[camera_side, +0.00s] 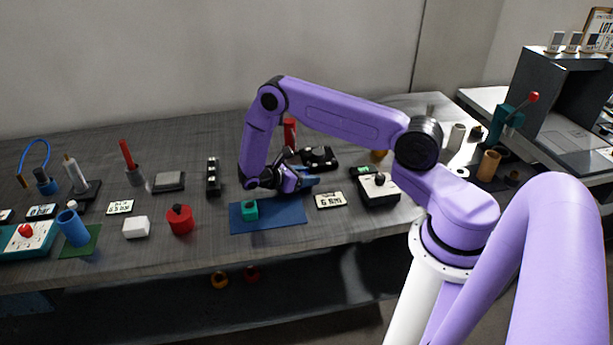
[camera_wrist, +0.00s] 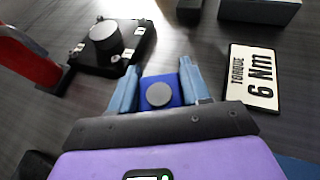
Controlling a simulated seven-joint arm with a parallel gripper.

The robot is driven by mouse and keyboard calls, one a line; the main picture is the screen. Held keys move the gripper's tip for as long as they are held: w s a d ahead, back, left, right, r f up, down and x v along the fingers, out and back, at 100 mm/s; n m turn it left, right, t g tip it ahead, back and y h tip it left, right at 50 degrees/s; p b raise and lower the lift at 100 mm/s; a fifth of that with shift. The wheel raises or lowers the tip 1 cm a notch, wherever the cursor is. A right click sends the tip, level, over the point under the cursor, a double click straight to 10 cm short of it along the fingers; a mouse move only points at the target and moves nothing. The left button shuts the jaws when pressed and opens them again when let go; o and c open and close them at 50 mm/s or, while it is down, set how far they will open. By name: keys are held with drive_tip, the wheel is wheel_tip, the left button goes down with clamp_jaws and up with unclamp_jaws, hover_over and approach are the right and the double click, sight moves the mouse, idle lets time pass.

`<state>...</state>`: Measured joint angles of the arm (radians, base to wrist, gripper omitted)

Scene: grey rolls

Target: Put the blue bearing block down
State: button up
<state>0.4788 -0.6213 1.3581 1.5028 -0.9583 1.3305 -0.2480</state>
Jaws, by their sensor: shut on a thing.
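My gripper (camera_side: 305,182) is over the bench to the right of centre. In the wrist view its two light blue fingers (camera_wrist: 159,80) are shut on the blue bearing block (camera_wrist: 148,84), a blue square piece with a round grey disc on its face. In the side view the block is hard to tell from the blue fingers. The gripper is just behind the right part of a blue mat (camera_side: 282,216). Whether the block touches the bench cannot be told.
A teal block (camera_side: 250,209) stands on the mat's left part. The "TORQUE 6 Nm" plate (camera_wrist: 252,80) lies right of the gripper. A black device with a round knob (camera_wrist: 104,38) and a red upright piece (camera_wrist: 30,62) stand beyond it. The mat's right half looks clear.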

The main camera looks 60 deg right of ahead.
drive_tip(key=shift+f, duration=0.15)
drive_tip(key=o, duration=1.3)
